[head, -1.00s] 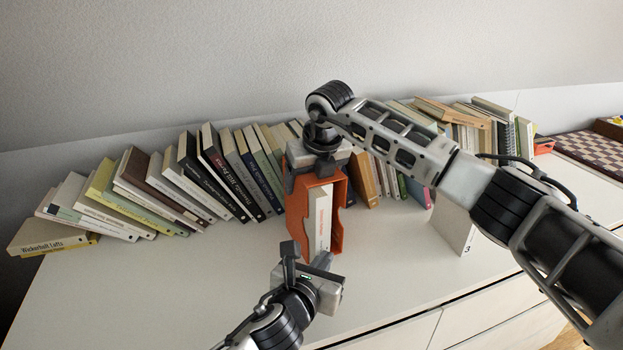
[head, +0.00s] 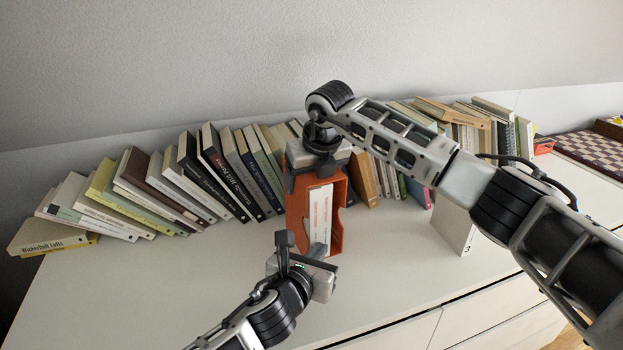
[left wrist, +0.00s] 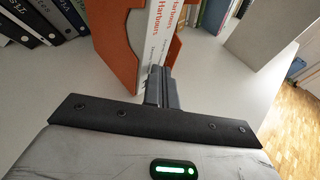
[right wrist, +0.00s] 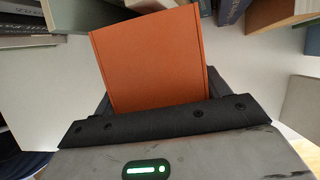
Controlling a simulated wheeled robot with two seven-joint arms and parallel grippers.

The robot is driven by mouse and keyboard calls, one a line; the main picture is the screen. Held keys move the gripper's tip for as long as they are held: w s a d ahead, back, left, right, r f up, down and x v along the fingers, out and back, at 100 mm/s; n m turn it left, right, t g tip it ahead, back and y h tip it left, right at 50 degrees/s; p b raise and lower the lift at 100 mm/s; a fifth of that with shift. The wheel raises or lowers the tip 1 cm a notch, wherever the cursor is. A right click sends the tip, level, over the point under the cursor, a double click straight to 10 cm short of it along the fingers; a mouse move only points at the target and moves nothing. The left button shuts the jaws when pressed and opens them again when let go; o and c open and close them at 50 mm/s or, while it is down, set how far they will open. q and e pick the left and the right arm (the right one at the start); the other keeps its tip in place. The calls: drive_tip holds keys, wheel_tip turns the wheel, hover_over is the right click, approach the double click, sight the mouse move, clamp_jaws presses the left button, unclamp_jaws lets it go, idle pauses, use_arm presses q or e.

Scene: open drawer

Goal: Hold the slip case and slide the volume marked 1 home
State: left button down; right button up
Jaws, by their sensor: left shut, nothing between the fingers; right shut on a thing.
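The orange slip case (head: 337,225) stands upright on the white top, its open side toward me. My right gripper (head: 318,172) is shut on its upper end from above. The case's plain orange wall (right wrist: 150,60) fills the middle of the right wrist view. Two white volumes with red lettering (head: 320,212) show side by side in the case; their numbers are not readable. My left gripper (head: 318,252) is shut and empty, low in front of the spines. In the left wrist view its closed fingertips (left wrist: 160,82) are at the white spines (left wrist: 165,35); contact is unclear.
A pale volume marked 3 (head: 455,226) stands apart to the right. A leaning row of books (head: 150,190) runs along the wall behind, with more books (head: 460,125) at the back right. A checkered board (head: 592,152) lies far right. The front left surface is clear.

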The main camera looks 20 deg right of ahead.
use_arm(q)
drive_tip(key=shift+w, duration=0.25)
use_arm(e)
drive_tip(key=shift+r, duration=0.1)
use_arm(q)
drive_tip(key=shift+s, duration=0.15)
drive_tip(key=shift+s+d, duration=0.15)
drive_tip(key=shift+s, duration=1.3)
drive_tip(key=shift+s+d, duration=0.15)
drive_tip(key=shift+s, duration=1.3)
use_arm(e)
drive_tip(key=o, duration=1.1)
drive_tip(key=shift+o, duration=0.2)
